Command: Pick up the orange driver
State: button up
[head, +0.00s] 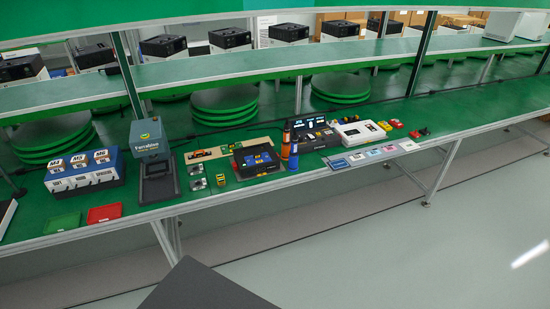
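An orange and black item (205,154) lies on a tan board (225,155) near the middle of the green workbench. It may be the orange driver, but it is too small to tell. A second orange object, a slim upright cylinder with a dark top (286,140), stands right of the black box. A blue cylinder (293,157) stands just in front of it. My gripper is not in view.
On the bench (240,197) are a blue labelled bin unit (80,172), a dark dispenser (150,140), a black box (254,161) and a white device (357,132). Green (62,222) and red (104,213) trays lie at front left. The floor (340,240) in front is clear.

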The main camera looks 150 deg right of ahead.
aim_at(286, 127)
jog(key=u, duration=0.1)
jog(key=i, duration=0.25)
jog(key=z, duration=4.45)
jog(key=i, duration=2.05)
